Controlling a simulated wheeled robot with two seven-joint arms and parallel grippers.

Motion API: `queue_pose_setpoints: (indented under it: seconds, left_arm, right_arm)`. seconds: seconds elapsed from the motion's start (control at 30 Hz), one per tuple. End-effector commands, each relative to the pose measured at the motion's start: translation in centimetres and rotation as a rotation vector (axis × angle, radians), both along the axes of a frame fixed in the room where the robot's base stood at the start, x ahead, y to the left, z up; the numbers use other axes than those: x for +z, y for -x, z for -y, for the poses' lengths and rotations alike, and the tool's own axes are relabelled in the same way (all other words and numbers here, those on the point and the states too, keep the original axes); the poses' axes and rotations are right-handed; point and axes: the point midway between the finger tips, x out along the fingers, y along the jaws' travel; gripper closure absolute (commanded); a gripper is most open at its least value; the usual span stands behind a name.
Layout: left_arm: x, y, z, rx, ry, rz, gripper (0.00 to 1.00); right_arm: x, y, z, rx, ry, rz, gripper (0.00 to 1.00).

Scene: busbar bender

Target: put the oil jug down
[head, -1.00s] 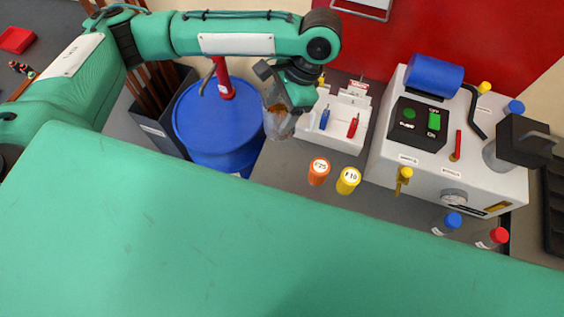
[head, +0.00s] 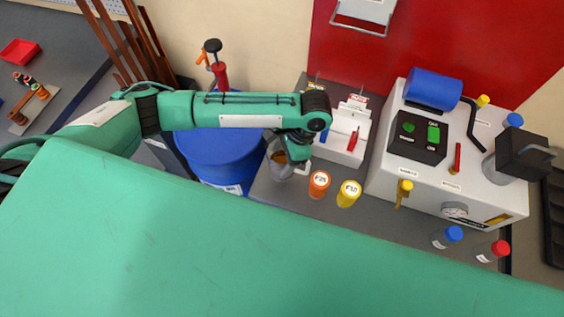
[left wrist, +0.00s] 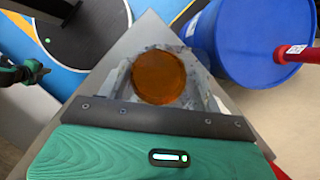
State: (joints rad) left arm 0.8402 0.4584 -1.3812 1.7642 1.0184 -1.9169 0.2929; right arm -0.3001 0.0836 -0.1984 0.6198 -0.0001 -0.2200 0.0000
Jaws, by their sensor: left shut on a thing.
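The oil jug (head: 277,163) is a clear vessel with amber oil in it. In the head view it is at the bench's left end, beside the blue drum, partly hidden by my left gripper (head: 295,150). In the left wrist view the round amber oil surface of the jug (left wrist: 160,77) lies between the fingers of my left gripper (left wrist: 165,88), which is shut on the jug. The grey bench top (head: 268,190) shows around it. I cannot tell whether the jug's base touches the bench.
The blue drum (head: 215,158) with a red pump (head: 221,76) stands left of the bench. Behind is a white tool holder (head: 345,135); further right is the white machine (head: 385,175).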

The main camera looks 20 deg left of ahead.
Motion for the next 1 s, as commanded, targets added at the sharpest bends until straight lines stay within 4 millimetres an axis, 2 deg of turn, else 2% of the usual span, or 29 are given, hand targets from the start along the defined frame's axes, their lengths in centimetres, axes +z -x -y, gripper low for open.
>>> queue_pose_setpoints:
  seconds: [0.37,0.77,0.8,0.87,1.0]
  left_arm:
    - [-4.2,0.0,0.0,0.001,-0.002,0.001,0.69]
    - [-4.7,0.0,0.0,-0.001,0.001,0.000,0.69]
    - [-4.7,0.0,0.0,-0.001,0.001,0.001,0.27]
    - [-4.7,0.0,0.0,-0.001,0.001,0.001,0.15]
    - [-4.7,0.0,0.0,0.000,0.000,0.001,0.13]
  right_arm:
    - [0.7,0.0,-0.7,0.000,-0.007,0.000,1.00]
    - [0.7,0.0,-0.7,0.001,-0.007,0.000,1.00]
    - [0.7,0.0,-0.7,0.001,-0.007,0.000,1.00]
    - [0.7,0.0,-0.6,0.001,-0.006,0.001,1.00]
    - [0.7,0.0,-0.4,0.001,-0.004,0.001,1.00]
